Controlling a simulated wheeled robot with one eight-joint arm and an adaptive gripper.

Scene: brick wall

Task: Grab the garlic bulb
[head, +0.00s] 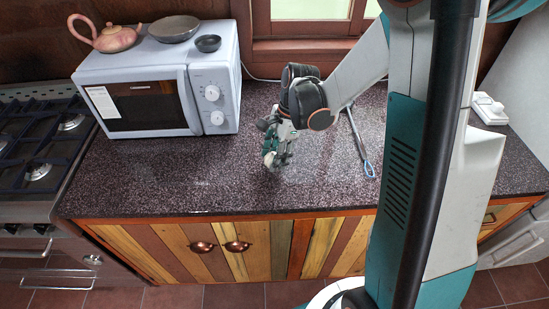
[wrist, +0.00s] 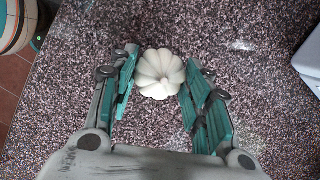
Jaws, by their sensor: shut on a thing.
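The garlic bulb (wrist: 160,74) is white, round and ribbed, with a small stem. In the wrist view it sits between the fingertips of my gripper (wrist: 161,62), whose teal fingers are shut on it from left and right. In the head view my gripper (head: 275,150) points down at the middle of the dark speckled counter (head: 210,185). The bulb is mostly hidden by the fingers there. I cannot tell whether it touches the counter or is slightly above it.
A microwave (head: 160,85) stands at the left, with a teapot (head: 115,38), a grey pan (head: 174,28) and a small dark bowl (head: 208,43) on top. A gas stove (head: 40,150) is at far left. A slim blue-ended tool (head: 362,150) lies right of my gripper. The front counter is clear.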

